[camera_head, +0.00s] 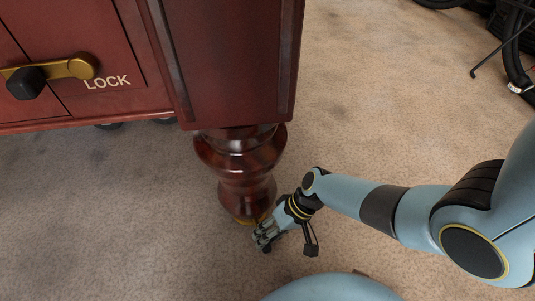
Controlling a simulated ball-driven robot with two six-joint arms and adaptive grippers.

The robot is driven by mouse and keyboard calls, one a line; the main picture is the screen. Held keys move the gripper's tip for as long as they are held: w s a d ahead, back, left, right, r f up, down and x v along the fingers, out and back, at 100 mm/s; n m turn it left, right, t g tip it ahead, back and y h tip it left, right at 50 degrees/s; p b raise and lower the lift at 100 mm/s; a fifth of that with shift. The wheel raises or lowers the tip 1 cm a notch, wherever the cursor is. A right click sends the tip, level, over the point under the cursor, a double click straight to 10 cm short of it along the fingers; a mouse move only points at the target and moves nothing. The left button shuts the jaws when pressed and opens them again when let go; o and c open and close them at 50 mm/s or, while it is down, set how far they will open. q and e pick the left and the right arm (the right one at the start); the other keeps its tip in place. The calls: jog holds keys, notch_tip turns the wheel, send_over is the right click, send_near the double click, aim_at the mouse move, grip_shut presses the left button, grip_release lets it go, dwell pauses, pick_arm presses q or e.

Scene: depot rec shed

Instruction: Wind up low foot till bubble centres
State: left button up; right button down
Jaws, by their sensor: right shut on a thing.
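A dark red wooden cabinet corner stands on a turned, glossy leg (240,162). At the bottom of the leg, a thin yellow brass edge of the foot (243,222) shows just above the carpet. My right gripper (264,238) reaches in from the right, low at the leg's base, and is shut on the foot. Its fingers hide most of the foot. My left gripper is not in view. No bubble level shows in this view.
The cabinet (225,60) fills the upper left. A brass lever with a black knob (27,83) sits beside the word LOCK. Bicycle parts (515,55) stand at the upper right. Beige carpet (390,100) lies clear right of the leg.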

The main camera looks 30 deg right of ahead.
jog(key=c, duration=1)
grip_release()
jog(key=v, duration=1.2)
jog(key=shift+d, duration=0.1)
